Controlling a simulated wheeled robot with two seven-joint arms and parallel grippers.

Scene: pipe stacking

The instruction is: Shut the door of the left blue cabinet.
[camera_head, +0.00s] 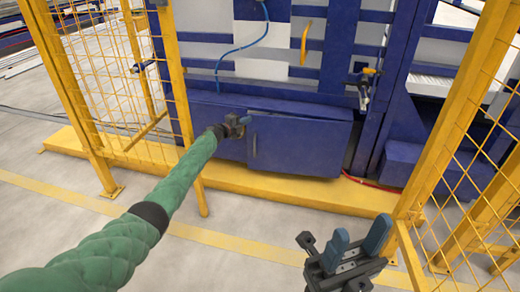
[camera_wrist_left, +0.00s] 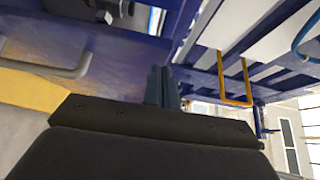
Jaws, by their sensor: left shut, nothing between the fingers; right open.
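The blue cabinet (camera_head: 205,112) is low, at the base of the blue machine. Its door (camera_head: 305,148) is a blue panel with a slim upright handle (camera_head: 254,145) near its left edge. The door seems to stand a little out from the cabinet front; the size of the gap is unclear. My left gripper (camera_head: 243,121) is shut and empty at the door's upper left corner; I cannot tell whether it touches. In the left wrist view, its fingers (camera_wrist_left: 162,86) are together, with a grey handle (camera_wrist_left: 65,70) at the left. My right gripper (camera_head: 352,248) is open and empty, well in front of the door.
Yellow mesh fences stand at the left (camera_head: 115,80) and right (camera_head: 475,120) of the cabinet. A yellow floor beam (camera_head: 290,190) runs below the door. A red hose (camera_head: 365,182) lies at the right. The grey floor in front is open.

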